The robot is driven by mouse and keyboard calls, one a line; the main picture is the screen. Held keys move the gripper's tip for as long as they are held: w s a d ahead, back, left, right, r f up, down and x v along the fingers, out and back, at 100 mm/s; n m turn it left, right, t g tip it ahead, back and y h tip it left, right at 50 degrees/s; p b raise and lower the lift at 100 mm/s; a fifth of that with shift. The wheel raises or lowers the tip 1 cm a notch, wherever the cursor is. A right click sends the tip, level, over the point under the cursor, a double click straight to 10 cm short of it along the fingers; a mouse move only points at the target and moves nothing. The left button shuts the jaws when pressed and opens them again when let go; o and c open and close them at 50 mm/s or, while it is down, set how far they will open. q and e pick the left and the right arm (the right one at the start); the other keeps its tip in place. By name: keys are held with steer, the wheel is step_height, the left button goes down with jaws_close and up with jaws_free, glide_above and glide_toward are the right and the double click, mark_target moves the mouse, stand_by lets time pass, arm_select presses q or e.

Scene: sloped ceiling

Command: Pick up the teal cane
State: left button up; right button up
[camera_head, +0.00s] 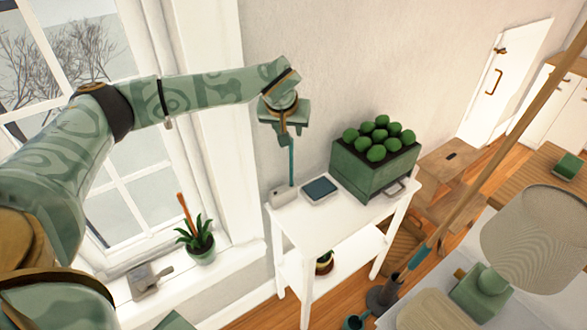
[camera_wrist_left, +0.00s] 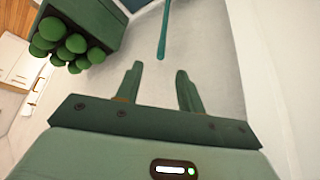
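The teal cane (camera_head: 291,166) is a thin upright stick rising from a small white block (camera_head: 284,196) on the white side table (camera_head: 318,229). My left gripper (camera_head: 284,138) hangs just above the cane's top end in the head view. In the left wrist view the fingers (camera_wrist_left: 159,72) are apart with nothing between them. The teal cane (camera_wrist_left: 164,28) there runs down toward the gap, its near end just beyond the fingertips. My right gripper is in neither view.
A green crate of round green fruit (camera_head: 365,178) and a dark flat tablet (camera_head: 320,188) share the table top. A potted plant (camera_head: 197,243) stands on the windowsill to the left. A long brown pole (camera_head: 490,165) leans at the right, near a lamp (camera_head: 535,238).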

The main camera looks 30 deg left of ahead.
mark_target(291, 149)
arm_select(q)
steer(key=b+x, duration=0.3)
steer(key=x, duration=0.7)
steer(key=shift+w+a, duration=0.1)
steer(key=shift+a, duration=0.05)
steer(key=shift+r, duration=0.15)
jaws_close()
